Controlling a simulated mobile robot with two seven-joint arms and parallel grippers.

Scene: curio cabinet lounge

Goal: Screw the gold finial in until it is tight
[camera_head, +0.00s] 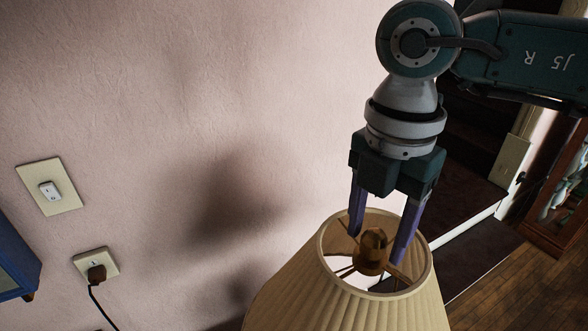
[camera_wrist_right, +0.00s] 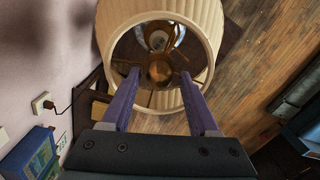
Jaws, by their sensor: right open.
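The gold finial (camera_head: 373,246) is at the top centre of a pleated cream lampshade (camera_head: 345,305), over the thin spokes inside the shade's top opening. It also shows in the wrist view (camera_wrist_right: 160,73), in the middle of the opening. My right gripper (camera_head: 377,249) reaches down from above. Its two purple fingers are open, one on each side of the finial, with a visible gap in the wrist view. The finial's thread and how tightly it sits are hidden. My left gripper is in neither view.
The pink wall stands close behind the lamp, with a light switch (camera_head: 49,191) and an outlet (camera_head: 96,263) holding a plug and cord. A blue object (camera_head: 15,262) is at the left edge. A glass-fronted wooden cabinet (camera_head: 565,205) stands at the right, beyond open wooden floor (camera_head: 500,285).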

